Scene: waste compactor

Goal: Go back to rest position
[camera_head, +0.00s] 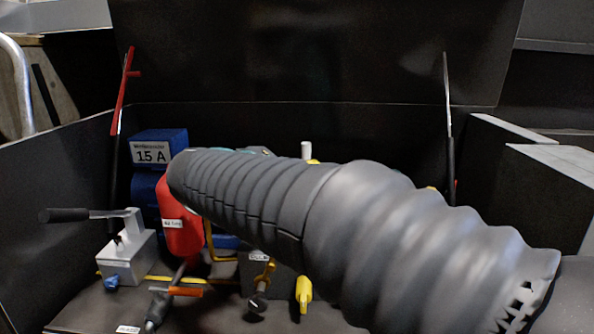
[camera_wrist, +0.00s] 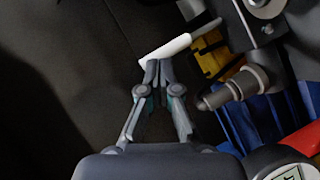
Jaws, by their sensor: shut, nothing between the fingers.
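My gripper (camera_wrist: 158,68) shows in the wrist view with its two fingertips together and nothing between them. Its tips point at a white rod-like handle (camera_wrist: 178,44) and overlap its lower end in the picture. I cannot tell whether they touch it. In the head view my arm, in a dark ribbed sleeve, reaches from the lower right into the compactor's open box, and my gripper is hidden behind it. A white upright peg (camera_head: 306,150) shows just above the sleeve.
A grey box with a black-handled lever (camera_head: 128,262) stands at left. Near it are a blue block labelled 15 A (camera_head: 158,147), a red part (camera_head: 180,228) and a yellow piece (camera_head: 304,292). The raised lid (camera_head: 320,50) and side walls enclose the space.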

